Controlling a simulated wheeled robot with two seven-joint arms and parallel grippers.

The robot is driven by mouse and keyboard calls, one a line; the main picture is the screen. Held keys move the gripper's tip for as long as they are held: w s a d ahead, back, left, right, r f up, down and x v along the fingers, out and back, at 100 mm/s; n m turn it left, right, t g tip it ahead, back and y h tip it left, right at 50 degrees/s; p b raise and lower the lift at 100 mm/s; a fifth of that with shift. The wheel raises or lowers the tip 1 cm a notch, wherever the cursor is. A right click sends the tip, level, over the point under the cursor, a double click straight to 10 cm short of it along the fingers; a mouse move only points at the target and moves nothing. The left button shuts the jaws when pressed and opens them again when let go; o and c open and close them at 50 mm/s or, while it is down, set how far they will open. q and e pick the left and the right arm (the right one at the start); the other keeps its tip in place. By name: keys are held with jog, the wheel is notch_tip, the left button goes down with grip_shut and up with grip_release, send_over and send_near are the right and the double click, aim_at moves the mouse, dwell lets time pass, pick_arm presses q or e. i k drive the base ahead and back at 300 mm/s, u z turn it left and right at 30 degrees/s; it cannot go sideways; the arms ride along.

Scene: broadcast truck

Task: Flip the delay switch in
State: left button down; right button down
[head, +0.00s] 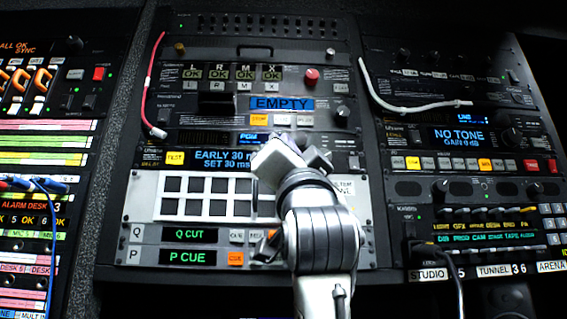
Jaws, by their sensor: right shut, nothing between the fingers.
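The delay unit's blue display (224,161) reads "EARLY 30 ms" and "SET 30 ms", in the lower half of the middle rack. A lit yellow button (175,158) sits at its left end. My right gripper (292,146) is shut and empty, in front of the right part of this unit. It covers the end of the display and the panel beside it. I cannot make out the delay switch; it may be behind the gripper. Whether the fingers touch the panel is unclear. My left gripper is not in view.
Above is a panel with an "EMPTY" display (282,103), a red knob (312,75) and a hanging red cable (149,90). Below is a white panel of dark square keys (196,184). The right rack has a "NO TONE" display (458,138) and a white cable (400,104).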

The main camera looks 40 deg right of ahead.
aim_at(353, 162)
jog(key=k, duration=1.5)
